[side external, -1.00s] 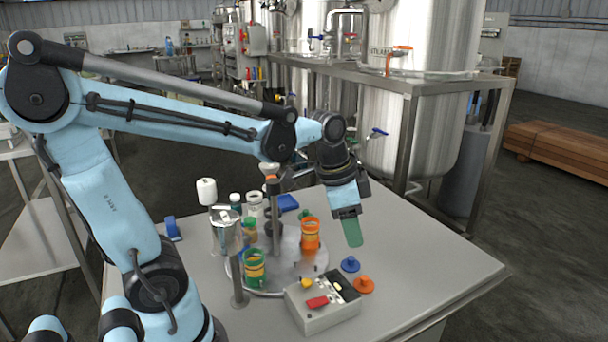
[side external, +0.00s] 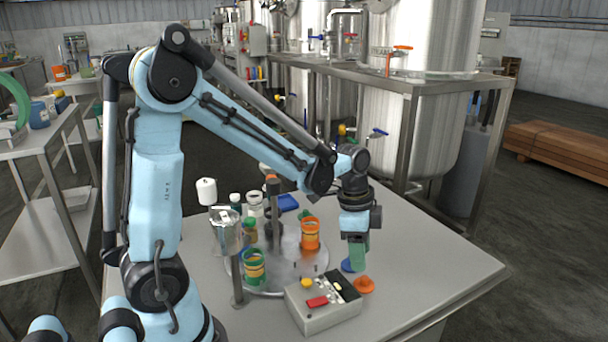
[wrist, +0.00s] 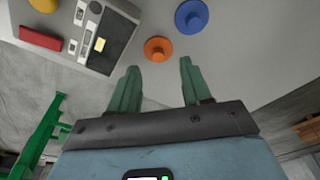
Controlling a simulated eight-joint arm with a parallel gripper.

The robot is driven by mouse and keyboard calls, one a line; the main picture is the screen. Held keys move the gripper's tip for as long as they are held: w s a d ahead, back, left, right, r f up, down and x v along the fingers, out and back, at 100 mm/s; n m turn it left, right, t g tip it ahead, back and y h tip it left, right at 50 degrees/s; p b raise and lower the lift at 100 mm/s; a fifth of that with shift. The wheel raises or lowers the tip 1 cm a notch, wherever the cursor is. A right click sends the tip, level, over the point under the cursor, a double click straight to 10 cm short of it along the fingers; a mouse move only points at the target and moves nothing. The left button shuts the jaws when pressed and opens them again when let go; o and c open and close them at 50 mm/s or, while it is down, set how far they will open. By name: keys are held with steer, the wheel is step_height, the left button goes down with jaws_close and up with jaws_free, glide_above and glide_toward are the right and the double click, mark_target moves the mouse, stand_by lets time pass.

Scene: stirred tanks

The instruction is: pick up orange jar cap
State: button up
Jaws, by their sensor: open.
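The orange jar cap (side external: 364,284) lies on the table beside the control box, with its knob up. In the wrist view the orange cap (wrist: 158,49) sits ahead of the fingertips, between their lines. My gripper (side external: 357,265) points down just above the table, behind the orange cap in the side view. Its green fingers (wrist: 158,78) are apart with nothing between them. A blue cap (wrist: 191,17) lies near the orange one; in the side view the blue cap (side external: 348,265) is partly hidden by my fingers.
A control box (side external: 318,306) with red and yellow buttons stands left of the orange cap. A round turntable (side external: 290,270) carries an orange jar (side external: 310,234) and a green jar (side external: 254,268). The table (side external: 430,255) is clear to the right.

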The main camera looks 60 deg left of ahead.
mark_target(365, 277)
steer(key=shift+w+d+f, duration=0.1)
steer(key=shift+d+f, duration=0.1)
steer(key=shift+f, duration=0.7)
steer(key=shift+w+d+f, duration=0.15)
steer(key=shift+d+f, duration=0.1)
steer(key=shift+f, duration=0.65)
steer(key=shift+w+d+f, duration=0.1)
steer(key=shift+d+f, duration=0.1)
steer(key=shift+f, duration=0.7)
jaws_close()
